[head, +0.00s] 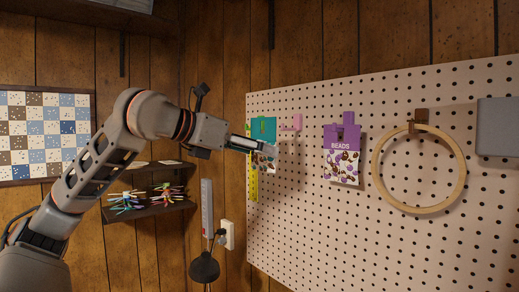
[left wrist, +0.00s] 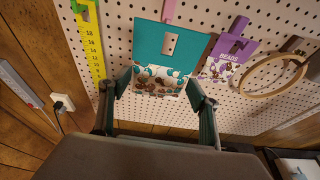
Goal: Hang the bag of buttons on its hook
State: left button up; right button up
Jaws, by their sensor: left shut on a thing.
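The bag of buttons has a teal card top (head: 263,127) with a hang hole and a clear pouch of buttons. My left gripper (head: 254,146) is shut on the pouch and holds the bag upright before the pegboard. In the left wrist view the pouch (left wrist: 158,86) sits between the fingers of the left gripper (left wrist: 158,88), and the card (left wrist: 188,45) rises above them. A pink hook (head: 295,122) is just right of the card in the head view. In the left wrist view the pink hook (left wrist: 169,9) shows above the card's top edge. The card hides part of it. My right gripper is not in view.
A purple bag of beads (head: 342,163) hangs on a purple hook to the right. Beyond it a wooden hoop (head: 376,168) hangs on a brown hook. A yellow measuring tape (left wrist: 95,55) hangs at the left. A black lamp (head: 205,266) stands below my arm.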

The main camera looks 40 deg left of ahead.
pick_arm(q)
jog(key=shift+s+a+r, duration=0.1)
jog(key=shift+s+a, duration=0.05)
jog(key=shift+s, duration=0.05)
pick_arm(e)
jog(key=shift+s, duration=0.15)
pick_arm(q)
jog(key=shift+r, duration=0.15)
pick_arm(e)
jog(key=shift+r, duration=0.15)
pick_arm(q)
jog(key=shift+w+p, duration=1.3)
jog(key=shift+w, duration=0.45)
jog(key=w+p, duration=0.2)
jog(key=w, duration=0.4)
jog(key=shift+w+d+f+p, duration=0.2)
jog(key=shift+d+f+p, duration=0.1)
jog(key=shift+d, duration=0.15)
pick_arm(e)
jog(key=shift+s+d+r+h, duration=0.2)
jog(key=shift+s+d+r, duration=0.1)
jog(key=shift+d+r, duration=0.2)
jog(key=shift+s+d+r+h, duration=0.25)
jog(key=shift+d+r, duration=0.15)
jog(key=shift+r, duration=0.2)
